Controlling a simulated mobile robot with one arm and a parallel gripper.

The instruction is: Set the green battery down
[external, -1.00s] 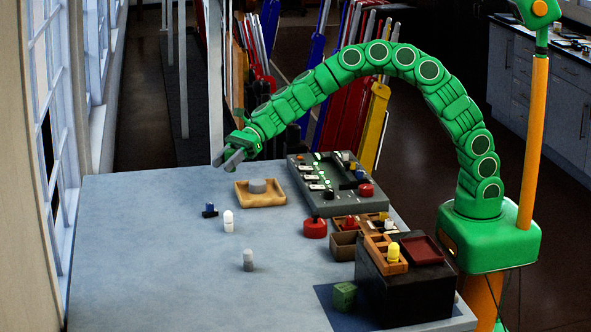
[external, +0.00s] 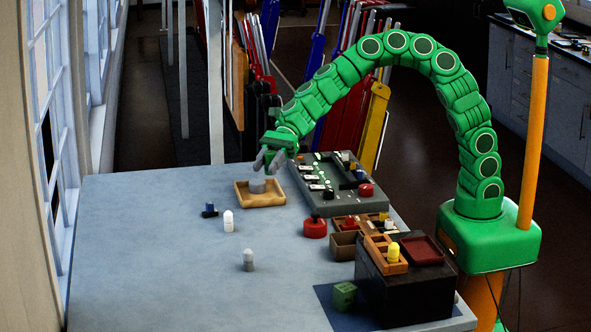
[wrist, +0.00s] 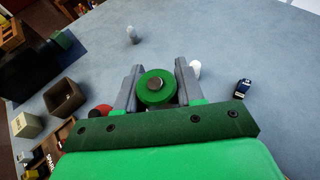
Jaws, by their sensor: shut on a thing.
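The green battery (wrist: 155,88) shows in the wrist view as a round green end with a metal cap. It sits between the two grey fingers of my gripper (wrist: 158,72), which is shut on it. In the external view my gripper (external: 267,163) points down just above a shallow wooden tray (external: 275,201). I cannot make the battery out there. The gap between the battery and what lies below cannot be judged.
A grey panel with switches (external: 350,206) stands right of the tray, with a red round piece (external: 315,228) in front. The left front is clear.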

